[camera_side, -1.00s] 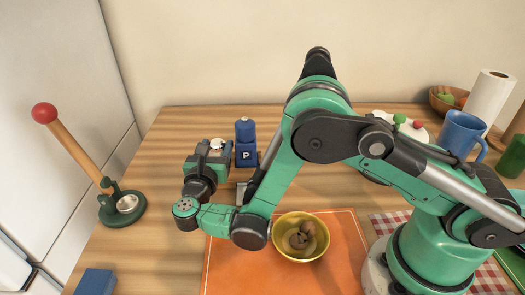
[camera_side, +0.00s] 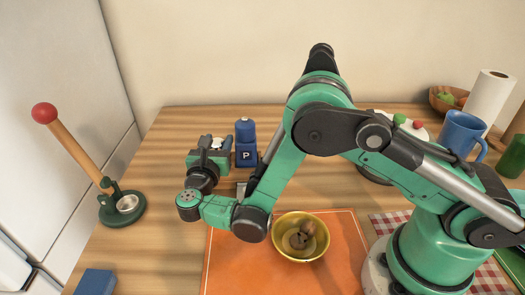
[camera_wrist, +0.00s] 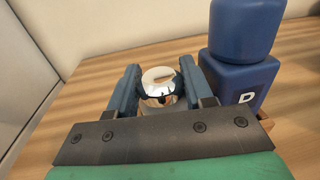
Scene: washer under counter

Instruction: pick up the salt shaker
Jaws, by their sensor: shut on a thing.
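The salt shaker (camera_wrist: 160,80) shows as a shiny metal-topped object between the two blue fingers of my gripper (camera_wrist: 158,92) in the wrist view. My gripper is shut on it, one finger on each side. In the side view my gripper (camera_side: 212,148) is at the back left of the table, with only the shaker's pale top (camera_side: 216,142) showing. The lower part of the shaker is hidden by the gripper, so I cannot tell whether it touches the table.
A blue pepper mill marked P (camera_side: 246,154) stands close to the right of my gripper. A yellow bowl (camera_side: 300,256) sits on an orange mat (camera_side: 345,262) in front. A green press with a red-knobbed lever (camera_side: 122,210) stands at the left. A blue mug (camera_side: 462,132) is far right.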

